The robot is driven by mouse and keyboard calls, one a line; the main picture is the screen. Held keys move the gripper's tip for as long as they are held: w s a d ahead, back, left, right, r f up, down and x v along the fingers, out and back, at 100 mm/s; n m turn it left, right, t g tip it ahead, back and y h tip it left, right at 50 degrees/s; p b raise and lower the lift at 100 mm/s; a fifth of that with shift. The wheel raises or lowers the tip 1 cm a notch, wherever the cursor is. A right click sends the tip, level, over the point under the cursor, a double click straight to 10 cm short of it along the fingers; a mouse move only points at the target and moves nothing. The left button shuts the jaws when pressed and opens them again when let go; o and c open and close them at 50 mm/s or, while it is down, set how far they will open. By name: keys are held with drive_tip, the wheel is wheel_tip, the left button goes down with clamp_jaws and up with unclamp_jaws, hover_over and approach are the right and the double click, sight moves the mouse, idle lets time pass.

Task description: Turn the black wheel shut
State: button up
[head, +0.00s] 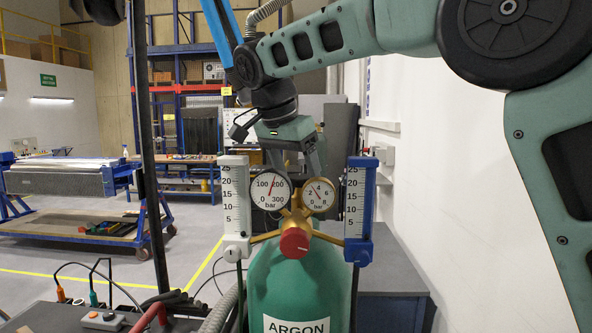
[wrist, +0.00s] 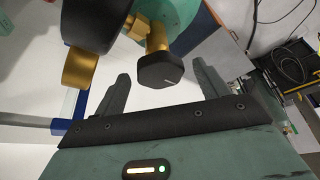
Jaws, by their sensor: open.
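The black wheel (wrist: 160,71) shows in the wrist view as a small faceted knob with a light line on its face, on a brass stem (wrist: 157,35). My gripper (wrist: 161,76) is open, with one finger to each side of the wheel in the picture. Gaps show between the wheel and both fingers; I cannot tell the depth between them. In the head view my gripper (head: 302,160) points down behind the gauges of a green argon cylinder (head: 300,285). The wheel is hidden there.
The cylinder carries a red knob (head: 295,242), two round gauges (head: 270,190), a white-framed flow tube (head: 235,210) and a blue-framed one (head: 358,212). In the wrist view a dark round body (wrist: 92,25) sits close at upper left. A white wall (head: 450,200) stands right.

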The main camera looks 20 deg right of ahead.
drive_tip(key=p+v, duration=0.2)
drive_tip(key=v, duration=1.5)
drive_tip(key=shift+a, duration=0.2)
drive_tip(key=shift+s+r, duration=0.1)
